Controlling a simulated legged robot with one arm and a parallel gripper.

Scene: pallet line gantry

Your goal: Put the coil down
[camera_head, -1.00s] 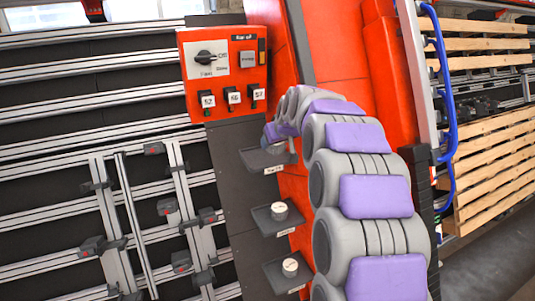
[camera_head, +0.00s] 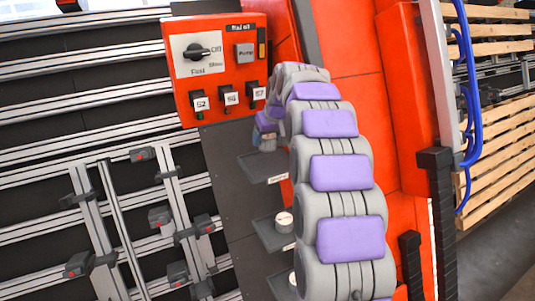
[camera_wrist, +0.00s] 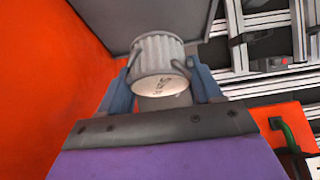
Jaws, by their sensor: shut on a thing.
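My gripper (camera_wrist: 160,72) is shut on a ribbed grey coil (camera_wrist: 158,52) with a pale round end face, held between two blue fingers in the wrist view. In the head view my gripper (camera_head: 265,128) is small and partly hidden by my arm, just above the top shelf (camera_head: 258,168) on the dark grey panel. The held coil (camera_head: 267,144) shows below the fingers and seems a little above that shelf; exact contact cannot be told. The top shelf looks bare.
A middle shelf (camera_head: 268,238) holds a white-topped coil (camera_head: 284,222). A lower shelf (camera_head: 278,286) holds another, mostly hidden by my arm. A red control box (camera_head: 220,62) with a knob and several numbered switches is above left. Aluminium rails (camera_head: 80,130) fill the left.

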